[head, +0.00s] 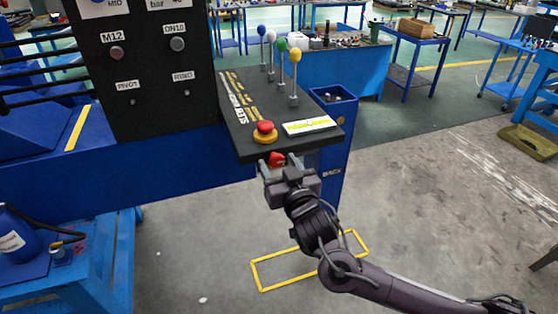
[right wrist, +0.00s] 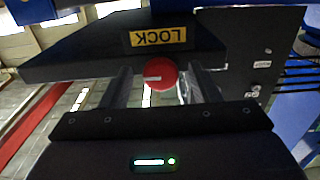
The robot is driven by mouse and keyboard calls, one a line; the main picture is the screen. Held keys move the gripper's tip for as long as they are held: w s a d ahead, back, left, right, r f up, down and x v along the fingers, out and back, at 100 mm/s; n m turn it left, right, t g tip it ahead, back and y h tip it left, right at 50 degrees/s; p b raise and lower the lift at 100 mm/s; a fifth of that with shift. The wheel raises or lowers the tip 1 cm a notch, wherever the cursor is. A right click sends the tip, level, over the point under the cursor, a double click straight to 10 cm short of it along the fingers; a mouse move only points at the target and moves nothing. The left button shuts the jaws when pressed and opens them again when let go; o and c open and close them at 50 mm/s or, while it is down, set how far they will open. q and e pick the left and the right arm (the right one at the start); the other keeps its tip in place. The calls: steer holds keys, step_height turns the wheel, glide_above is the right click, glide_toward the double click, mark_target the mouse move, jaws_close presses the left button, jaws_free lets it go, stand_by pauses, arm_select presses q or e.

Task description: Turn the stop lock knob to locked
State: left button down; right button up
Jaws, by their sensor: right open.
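The stop lock knob is a round red knob (right wrist: 160,75) with a pale pointer line, below a yellow "LOCK" label (right wrist: 158,37) in the right wrist view. In the head view the red knob (head: 276,158) shows at the front edge of the black control panel (head: 235,127). My right gripper (head: 278,161) is open. Its fingers stand on either side of the knob, which shows between them in the right wrist view (right wrist: 160,88). I cannot tell whether either finger touches it. My left gripper is not in view.
A red mushroom button (head: 265,127) on a yellow base sits on the panel just above the knob. Several levers with coloured balls (head: 293,75) stand farther back. A black upright panel (head: 150,75) stands to the left.

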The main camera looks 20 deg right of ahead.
steer(key=shift+w, duration=0.1)
steer(key=c, duration=1)
steer(key=m, duration=0.4)
steer(key=shift+m, duration=0.4)
steer(key=m, duration=0.4)
steer(key=shift+m, duration=0.3)
steer(key=m, duration=0.4)
steer(key=shift+m, duration=0.3)
steer(key=shift+m+b, duration=0.35)
steer(key=shift+m, duration=1.65)
